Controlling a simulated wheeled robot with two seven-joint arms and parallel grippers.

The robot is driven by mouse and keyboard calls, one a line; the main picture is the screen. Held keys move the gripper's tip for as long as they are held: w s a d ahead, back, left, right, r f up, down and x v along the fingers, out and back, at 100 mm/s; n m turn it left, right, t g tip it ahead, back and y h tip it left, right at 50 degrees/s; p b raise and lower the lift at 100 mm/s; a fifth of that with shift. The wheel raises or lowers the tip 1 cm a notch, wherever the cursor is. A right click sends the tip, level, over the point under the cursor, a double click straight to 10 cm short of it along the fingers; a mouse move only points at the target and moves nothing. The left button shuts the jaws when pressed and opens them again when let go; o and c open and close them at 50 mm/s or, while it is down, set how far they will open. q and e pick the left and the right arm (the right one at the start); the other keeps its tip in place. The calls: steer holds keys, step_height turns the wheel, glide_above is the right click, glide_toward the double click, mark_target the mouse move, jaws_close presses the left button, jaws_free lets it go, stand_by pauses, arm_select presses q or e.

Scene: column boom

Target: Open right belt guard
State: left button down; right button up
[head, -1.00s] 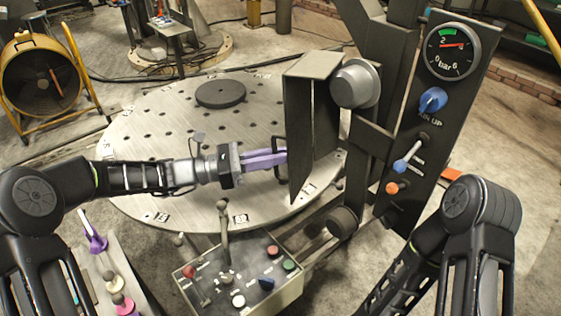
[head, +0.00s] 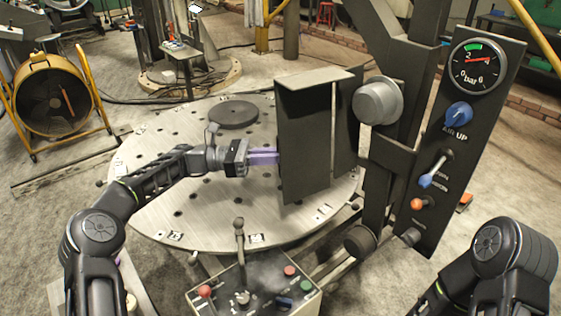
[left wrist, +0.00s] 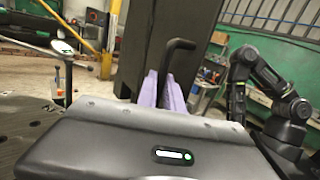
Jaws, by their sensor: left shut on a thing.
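The belt guard is a dark sheet-metal panel (head: 305,150) with a bent top lip, standing beside a round grey hub on the column. It is swung out to the left from the column, over the round table. My left gripper (head: 265,158) reaches its left edge from the left, with purple fingers. In the left wrist view these fingers (left wrist: 166,90) are shut around a black bent handle (left wrist: 178,48) in front of the dark panel. The handle is hidden in the head view. Part of my right arm shows at the lower right; its gripper is out of view.
The round perforated table (head: 200,205) carries a dark disc (head: 233,115). A control box (head: 255,290) with levers and buttons stands in front. A panel (head: 450,150) with a gauge, blue knob and levers is at the right. A yellow fan (head: 52,95) stands far left.

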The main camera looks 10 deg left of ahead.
arm_select(q)
steer(key=shift+w+g, duration=0.2)
steer(key=shift+g, duration=0.2)
steer(key=c, duration=1.5)
jaws_free()
steer(key=shift+d, duration=0.1)
